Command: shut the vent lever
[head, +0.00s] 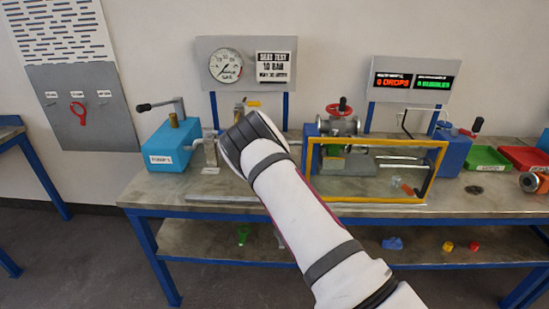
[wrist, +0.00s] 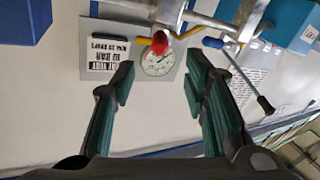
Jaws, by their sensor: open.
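In the wrist view my gripper (wrist: 160,78) is open and empty, with its dark green-padded fingers apart. A red-tipped handle (wrist: 160,43) shows just beyond and between the fingertips, apart from them. A yellow bar (wrist: 186,33) shows beside it, near grey metal piping (wrist: 215,20). I cannot tell for sure which of these is the vent lever. In the head view a small yellow piece (head: 253,103) shows just behind my wrist, below the gauge board. My arm hides the fingers and most of the fittings there.
A blue pump (head: 170,147) with a black-gripped handle stands left on the bench (head: 150,190). A round gauge (head: 226,65) is on the board behind. Right are a red handwheel (head: 339,107), a yellow-framed guard (head: 435,170) and green (head: 487,158) and red trays (head: 523,156).

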